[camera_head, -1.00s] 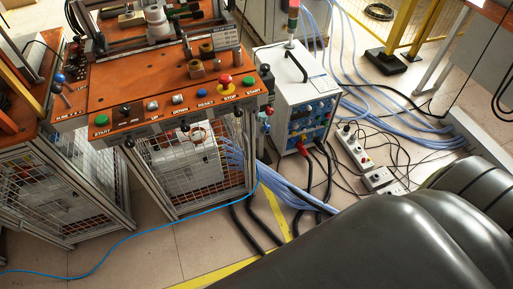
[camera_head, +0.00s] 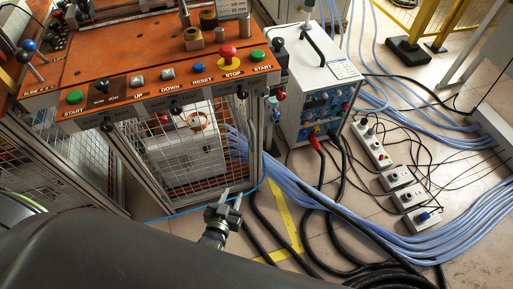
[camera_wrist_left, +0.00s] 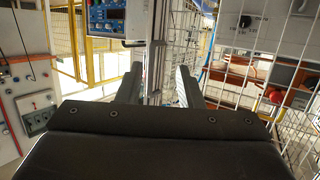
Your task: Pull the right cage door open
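The right cage door (camera_head: 178,150) is a wire-mesh panel in a metal frame below the orange control panel. It looks shut, with a white unit behind the mesh. My left gripper (camera_head: 224,198) is low in front of the cage, near the door's lower right corner. Its two fingers are apart with nothing seen between them, and it appears clear of the door. In the left wrist view the open fingers (camera_wrist_left: 160,70) point toward an upright metal post (camera_wrist_left: 158,50), with mesh (camera_wrist_left: 235,65) to the right. My right gripper is not in view.
A second mesh cage (camera_head: 70,185) stands at the left. A white power unit (camera_head: 310,85) stands right of the cage. Blue cables (camera_head: 370,235) and black hoses (camera_head: 325,190) lie on the floor right of the gripper. A thin blue cable (camera_head: 180,212) crosses before the cage.

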